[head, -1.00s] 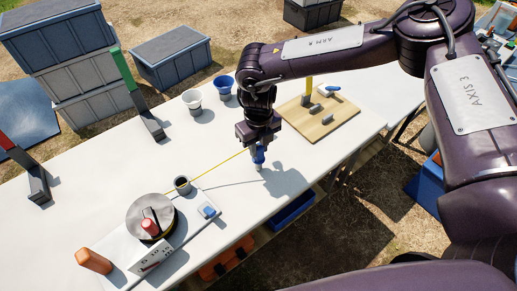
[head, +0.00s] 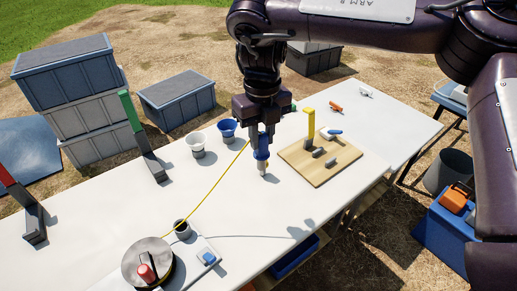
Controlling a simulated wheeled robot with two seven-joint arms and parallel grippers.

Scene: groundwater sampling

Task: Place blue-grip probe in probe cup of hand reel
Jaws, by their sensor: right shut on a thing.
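My right gripper (head: 262,133) is shut on the blue-grip probe (head: 262,149) and holds it upright above the white table, its pale tip pointing down. A yellow tape (head: 216,184) runs from the probe down to the hand reel (head: 147,258) at the lower left. The reel has a round grey top and a red knob. The dark, round probe cup (head: 182,228) stands at the far side of the reel's base, below and left of the probe. It looks empty. My left gripper is not in view.
White (head: 196,143) and blue (head: 227,129) cups stand behind the tape. A wooden board (head: 318,174) with a yellow post (head: 310,122) lies right of the probe. Green-topped (head: 140,135) and red-topped (head: 20,200) stands are at left. The table between probe and reel is clear.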

